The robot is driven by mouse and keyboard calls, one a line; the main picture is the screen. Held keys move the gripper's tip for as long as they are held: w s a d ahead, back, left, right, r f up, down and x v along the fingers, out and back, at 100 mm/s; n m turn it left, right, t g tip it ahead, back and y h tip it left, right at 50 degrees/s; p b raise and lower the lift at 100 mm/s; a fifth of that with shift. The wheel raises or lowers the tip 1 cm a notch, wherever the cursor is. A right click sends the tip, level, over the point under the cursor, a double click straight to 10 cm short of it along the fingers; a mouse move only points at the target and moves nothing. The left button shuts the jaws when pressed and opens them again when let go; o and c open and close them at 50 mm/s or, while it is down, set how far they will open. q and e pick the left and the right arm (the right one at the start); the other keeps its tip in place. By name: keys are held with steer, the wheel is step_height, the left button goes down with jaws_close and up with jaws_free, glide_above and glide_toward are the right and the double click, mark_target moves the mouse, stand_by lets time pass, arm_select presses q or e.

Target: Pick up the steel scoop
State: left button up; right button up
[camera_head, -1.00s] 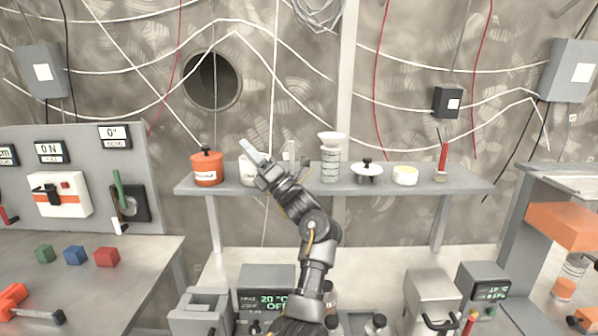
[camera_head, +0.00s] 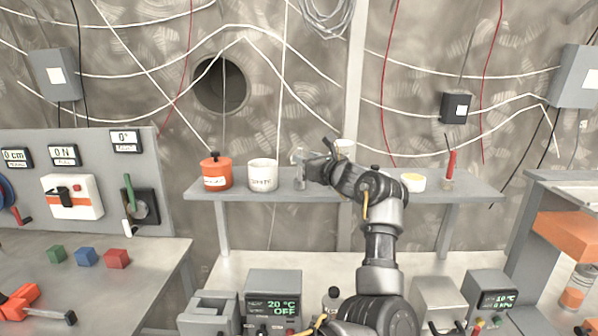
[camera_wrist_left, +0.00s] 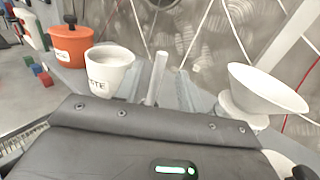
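The steel scoop (camera_head: 300,158) stands on the grey shelf (camera_head: 236,194), between the white pot (camera_head: 263,175) and the white funnel (camera_head: 345,147). Its pale upright handle (camera_wrist_left: 158,76) shows in the left wrist view; its lower part is hidden behind my gripper body. My left gripper (camera_head: 316,166) is at the scoop, level with it above the shelf. In the left wrist view its grey fingers look spread, one on each side of the handle, with gaps visible. I cannot tell whether either finger touches it. My right gripper is not in view.
An orange lidded pot (camera_head: 216,171) stands left of the white pot. The funnel is close on the gripper's right in the wrist view (camera_wrist_left: 262,90). Instruments sit below the shelf.

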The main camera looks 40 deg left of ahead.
mark_target(301, 155)
arm_select(q)
steer(key=p+x, duration=0.3)
steer(key=x, duration=0.2)
steer(key=shift+a+r+p, duration=0.1)
steer(key=shift+a+p, duration=0.15)
steer(key=shift+p, duration=0.1)
steer(key=shift+a, duration=0.15)
steer(key=shift+c, duration=0.3)
jaws_close()
